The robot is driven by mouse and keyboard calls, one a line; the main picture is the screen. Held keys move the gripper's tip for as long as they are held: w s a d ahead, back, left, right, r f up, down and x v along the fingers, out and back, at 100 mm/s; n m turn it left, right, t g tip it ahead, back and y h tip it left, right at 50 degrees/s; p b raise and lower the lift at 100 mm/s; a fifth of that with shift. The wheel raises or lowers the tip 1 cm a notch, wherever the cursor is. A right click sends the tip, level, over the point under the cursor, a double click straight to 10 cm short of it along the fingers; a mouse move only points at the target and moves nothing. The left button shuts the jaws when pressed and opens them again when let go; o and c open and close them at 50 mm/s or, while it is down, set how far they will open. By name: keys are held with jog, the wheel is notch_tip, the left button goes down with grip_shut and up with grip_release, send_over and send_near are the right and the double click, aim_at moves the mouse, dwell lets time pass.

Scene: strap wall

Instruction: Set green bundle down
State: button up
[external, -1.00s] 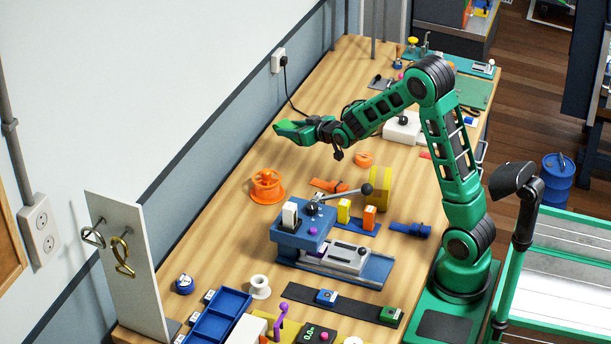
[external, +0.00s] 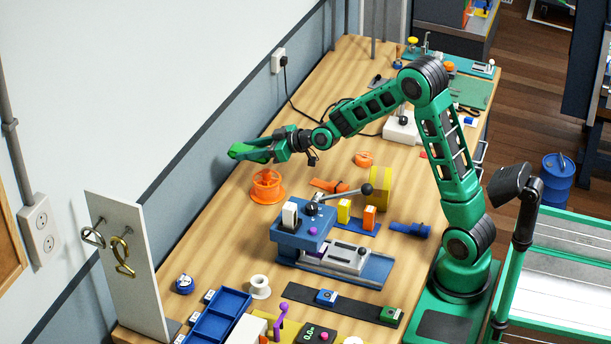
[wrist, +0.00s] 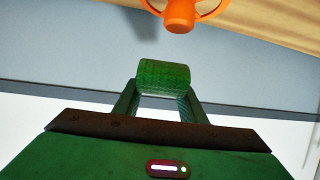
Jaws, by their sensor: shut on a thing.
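My gripper (external: 262,151) is shut on the green bundle (external: 243,150) and holds it in the air near the wall side of the table. In the wrist view the green bundle (wrist: 163,75) sits between the tips of the two fingers and looks like a short rolled strap. The bundle is above and just behind the orange spool (external: 267,187), apart from it. The spool also shows at the top of the wrist view (wrist: 182,15). The wooden table (external: 225,235) lies below.
An orange strap (external: 329,186) and an orange roll (external: 363,159) lie right of the spool. A blue machine with a lever (external: 305,232) stands in the middle. A white panel with hooks (external: 130,270) stands front left. Bare wood lies left of the machine.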

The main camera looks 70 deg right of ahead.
jog(key=s+a+r+n+g+y, duration=0.2)
jog(key=s+a+n+g+y, duration=0.25)
jog(key=a, duration=0.85)
jog(key=s+a+r+n+g+y, duration=0.15)
jog(key=a+n+g+y, duration=0.4)
jog(key=a, duration=0.75)
jog(key=n+t+y, duration=0.1)
jog(key=n+t, duration=0.1)
send_over(229, 248)
notch_tip(229, 248, down, 10)
jog(key=shift+d+f, duration=0.1)
jog(key=shift+f, duration=2.6)
jog(key=shift+f, duration=0.1)
jog(key=o, duration=1.1)
